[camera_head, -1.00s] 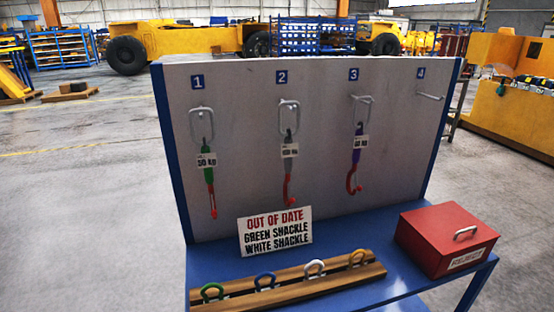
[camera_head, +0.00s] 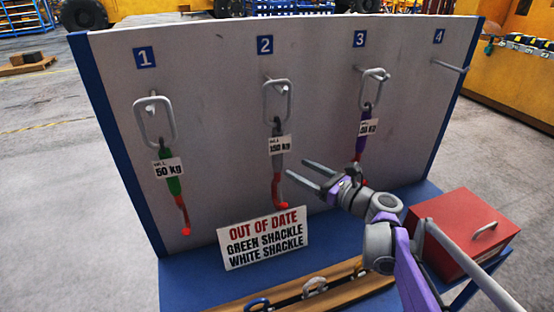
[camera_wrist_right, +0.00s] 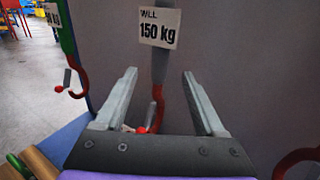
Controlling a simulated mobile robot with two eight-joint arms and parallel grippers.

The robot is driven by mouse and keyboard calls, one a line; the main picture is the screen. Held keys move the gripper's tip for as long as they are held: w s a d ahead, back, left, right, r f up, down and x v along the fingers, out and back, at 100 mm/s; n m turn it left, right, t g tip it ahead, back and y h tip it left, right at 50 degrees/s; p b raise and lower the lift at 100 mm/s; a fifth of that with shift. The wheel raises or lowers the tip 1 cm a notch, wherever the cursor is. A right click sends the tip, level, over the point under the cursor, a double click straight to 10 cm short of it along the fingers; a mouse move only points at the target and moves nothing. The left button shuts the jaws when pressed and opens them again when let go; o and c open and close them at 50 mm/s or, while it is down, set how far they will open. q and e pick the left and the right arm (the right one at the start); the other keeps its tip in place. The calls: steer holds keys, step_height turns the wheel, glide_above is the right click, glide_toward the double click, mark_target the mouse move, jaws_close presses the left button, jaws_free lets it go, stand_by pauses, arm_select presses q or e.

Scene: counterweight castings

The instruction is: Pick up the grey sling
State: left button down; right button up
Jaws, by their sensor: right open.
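The grey sling (camera_head: 278,162) hangs from the peg under number 2 by its metal link, with a white 150 kg tag and a red hook at its lower end. In the right wrist view the grey sling (camera_wrist_right: 159,66) hangs beyond and between the fingers, with its tag above them. My right gripper (camera_head: 296,171) is open and empty, just right of the sling's lower part, its fingers pointing toward it. The right gripper (camera_wrist_right: 159,74) also shows in the wrist view. My left gripper is out of view.
A green sling (camera_head: 173,184) hangs left and a purple sling (camera_head: 361,144) right; peg 4 (camera_head: 450,66) is bare. An out-of-date sign (camera_head: 263,238), a wooden shackle rack (camera_head: 340,280) and a red reject box (camera_head: 455,245) stand on the blue bench.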

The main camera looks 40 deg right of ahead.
mark_target(281, 159)
steer(key=w, duration=0.1)
steer(key=w+a, duration=0.1)
steer(key=w, duration=0.1)
steer(key=shift+w, duration=0.25)
steer(key=w, duration=0.2)
steer(key=w+p, duration=0.1)
steer(key=w, duration=0.2)
steer(key=shift+w+a, duration=0.25)
steer(key=shift+w, duration=0.15)
steer(key=shift+s, duration=0.15)
steer(key=shift+c, duration=1.5)
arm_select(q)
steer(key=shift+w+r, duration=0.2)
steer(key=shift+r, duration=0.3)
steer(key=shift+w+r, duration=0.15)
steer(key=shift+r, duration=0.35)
arm_select(e)
jaws_close()
steer(key=shift+r, duration=0.1)
